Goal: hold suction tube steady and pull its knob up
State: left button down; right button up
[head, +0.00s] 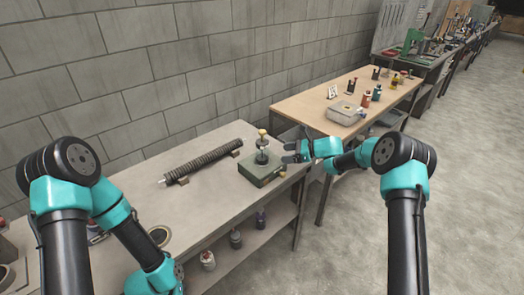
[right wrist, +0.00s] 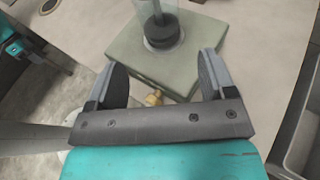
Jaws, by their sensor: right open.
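The suction tube (head: 262,157) stands upright on a green box (head: 262,174) near the right end of the table. Its yellowish knob (head: 262,133) is at the top. My right gripper (head: 287,152) is just right of the tube, open and empty, with its fingers pointing toward it. In the right wrist view the open fingers (right wrist: 163,75) reach over the near edge of the box (right wrist: 185,60). The tube's clear lower part with a black collar (right wrist: 160,28) stands beyond the fingertips; its knob is out of that view. My left gripper's fingers are out of view.
A dark ribbed mesh tube (head: 205,160) lies on small supports left of the box. A small brass fitting (right wrist: 153,97) sticks out of the box's near side. Bottles stand on the shelf below. A second table (head: 300,103) with a grey box (head: 345,113) stands behind.

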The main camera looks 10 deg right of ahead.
aim_at(265, 156)
jog(key=shift+a, duration=0.1)
jog(key=shift+x, duration=4.95)
jog(key=c, duration=0.6)
